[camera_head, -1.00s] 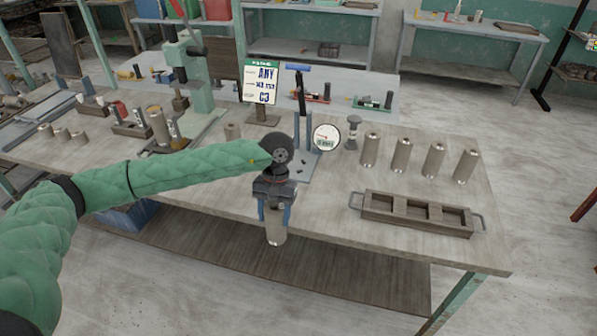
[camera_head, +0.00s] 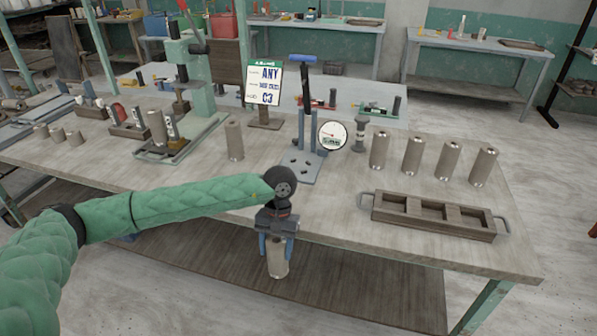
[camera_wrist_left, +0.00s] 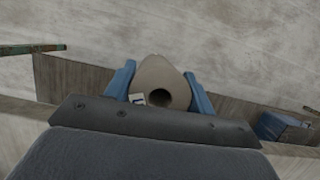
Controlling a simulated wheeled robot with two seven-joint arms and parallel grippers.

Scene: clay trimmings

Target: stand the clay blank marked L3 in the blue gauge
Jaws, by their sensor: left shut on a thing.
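My left gripper (camera_head: 276,247) is shut on a grey-brown clay blank (camera_head: 278,264), held roughly upright in front of the table's near edge, apart from the tabletop. In the left wrist view, the blue fingers clasp the blank (camera_wrist_left: 158,74) from both sides. Its end shows a dark round hole, and a small white tag bears a blue mark I cannot read fully. The blue gauge (camera_head: 301,169) stands on the table behind the gripper, with a flat base plate, upright posts, a dark lever with a blue handle and a round dial (camera_head: 332,135). My right gripper is not in view.
Several similar blanks (camera_head: 412,155) stand in a row at the right. Another blank (camera_head: 235,140) stands left of the gauge. A wooden tray (camera_head: 432,216) with three compartments lies at the front right. A sign (camera_head: 263,84) and a green press (camera_head: 197,75) stand behind.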

